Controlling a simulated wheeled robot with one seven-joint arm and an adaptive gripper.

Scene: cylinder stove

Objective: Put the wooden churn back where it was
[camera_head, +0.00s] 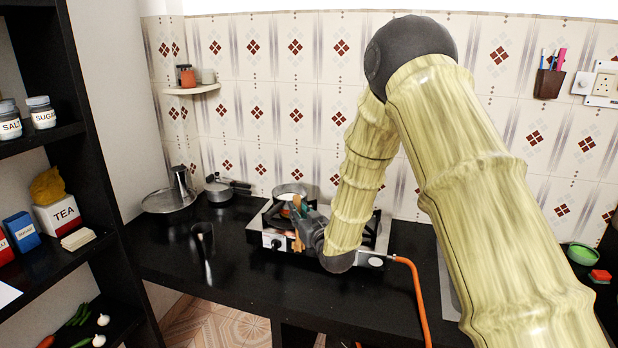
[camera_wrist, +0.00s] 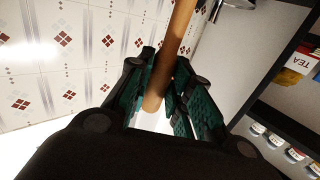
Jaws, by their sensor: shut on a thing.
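The wooden churn shows in the wrist view as a brown rod (camera_wrist: 172,48) running up between my green-padded fingers. My gripper (camera_wrist: 168,82) is shut around it. In the head view my gripper (camera_head: 306,222) is over the stove, with a small wooden part of the churn (camera_head: 297,243) beside it, at the stove's front. My wrist and fingers hide much of the churn there, and its far end is out of the wrist view. A steel pot (camera_head: 284,188) stands on the back of the gas stove (camera_head: 262,236), just behind my gripper.
A dark steel tumbler (camera_head: 203,240) stands left of the stove. A lidded pan (camera_head: 168,202) and a small cooker (camera_head: 218,191) are at the back left. A small wall shelf (camera_head: 192,89) holds jars. An orange gas hose (camera_head: 418,290) hangs at the front.

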